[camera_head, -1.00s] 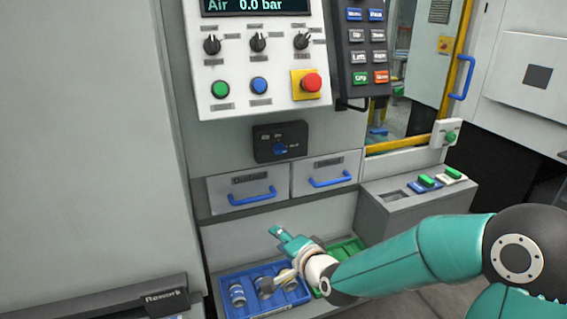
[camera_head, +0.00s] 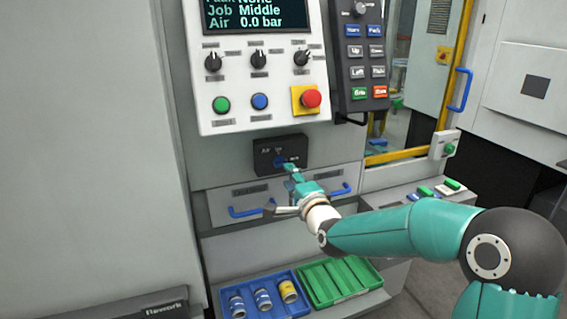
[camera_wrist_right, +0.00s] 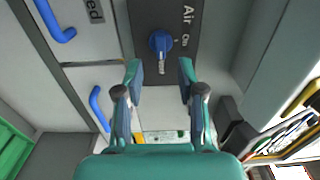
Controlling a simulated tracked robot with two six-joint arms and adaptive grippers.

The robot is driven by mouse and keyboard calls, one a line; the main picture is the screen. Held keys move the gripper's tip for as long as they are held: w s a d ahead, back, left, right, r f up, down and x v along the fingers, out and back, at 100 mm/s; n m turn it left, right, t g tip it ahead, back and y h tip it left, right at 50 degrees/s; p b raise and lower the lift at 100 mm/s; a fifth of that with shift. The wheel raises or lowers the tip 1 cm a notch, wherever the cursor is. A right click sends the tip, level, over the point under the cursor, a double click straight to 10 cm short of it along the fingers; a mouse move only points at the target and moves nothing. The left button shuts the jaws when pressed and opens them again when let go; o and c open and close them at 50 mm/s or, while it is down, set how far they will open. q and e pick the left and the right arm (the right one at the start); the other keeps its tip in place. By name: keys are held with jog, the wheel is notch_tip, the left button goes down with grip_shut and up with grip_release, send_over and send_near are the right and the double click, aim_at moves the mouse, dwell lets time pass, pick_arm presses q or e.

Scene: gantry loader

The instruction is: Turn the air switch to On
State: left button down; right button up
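The air switch is a blue knob (camera_wrist_right: 161,42) on a dark plate (camera_wrist_right: 180,22) marked "Air" and "On" in the right wrist view. In the head view the dark plate (camera_head: 264,158) sits below the control panel, and its knob (camera_head: 279,161) is partly hidden by my gripper. My right gripper (camera_wrist_right: 160,68) is open. Its fingertips stand on either side of the knob's lower lever, apart from it, as the wrist view shows. It also shows in the head view (camera_head: 291,170) just below the plate. The display (camera_head: 256,14) reads Air 0.0 bar. My left gripper is not in view.
The control panel (camera_head: 229,84) with knobs and a red emergency button (camera_head: 311,98) is above. Two drawers with blue handles (camera_head: 250,212) lie below the plate. A blue tray (camera_head: 250,314) with cans and a green tray (camera_head: 320,302) are lower down.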

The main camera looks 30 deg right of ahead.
aim_at(282, 166)
jog(key=p+x, duration=0.1)
jog(key=x, duration=0.5)
jog(key=shift+s+a, duration=0.1)
jog(key=shift+c, duration=0.3)
grip_shut()
